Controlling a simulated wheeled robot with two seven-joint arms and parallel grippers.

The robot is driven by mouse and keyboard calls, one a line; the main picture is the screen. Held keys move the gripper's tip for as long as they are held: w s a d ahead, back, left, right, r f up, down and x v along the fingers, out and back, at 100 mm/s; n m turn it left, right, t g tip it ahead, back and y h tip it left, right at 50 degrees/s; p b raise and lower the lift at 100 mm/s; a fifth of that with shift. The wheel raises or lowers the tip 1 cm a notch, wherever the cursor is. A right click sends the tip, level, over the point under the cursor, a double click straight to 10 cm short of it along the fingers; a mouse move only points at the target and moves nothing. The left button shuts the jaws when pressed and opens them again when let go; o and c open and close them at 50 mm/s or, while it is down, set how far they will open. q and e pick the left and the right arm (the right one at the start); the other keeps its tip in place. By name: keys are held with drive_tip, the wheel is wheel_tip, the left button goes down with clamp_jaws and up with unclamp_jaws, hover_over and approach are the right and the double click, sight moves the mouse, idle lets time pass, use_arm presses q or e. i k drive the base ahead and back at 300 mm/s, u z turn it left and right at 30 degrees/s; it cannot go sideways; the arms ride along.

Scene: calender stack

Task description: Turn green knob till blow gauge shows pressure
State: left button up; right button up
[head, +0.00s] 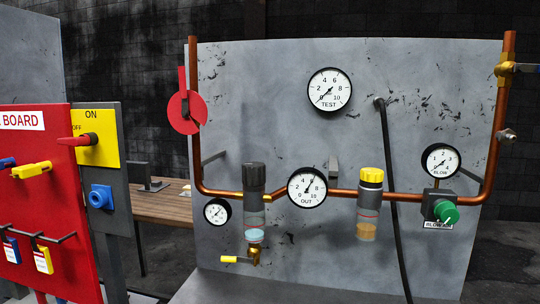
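The green knob (447,212) sits at the lower right of the grey panel, on a dark valve body (431,204) above a small label. The blow gauge (440,160) is a round white dial just above it. Its needle is thin and seems to lie toward the low end of the scale, but is too small to read exactly. Nothing touches the knob. Neither of my grippers is in view.
A copper pipe (340,192) crosses the grey panel (270,130). It carries the OUT gauge (307,188) and two filter bowls. A black hose (391,190) hangs left of the knob. A red board (35,200) stands at the left. The space before the knob looks clear.

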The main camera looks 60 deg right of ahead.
sight(446, 212)
drive_tip(key=k, duration=0.9)
drive_tip(key=u, duration=0.95)
drive_tip(key=i, duration=0.95)
drive_tip(key=z, duration=3.2)
drive_tip(key=i, duration=0.5)
drive_tip(key=z, duration=0.05)
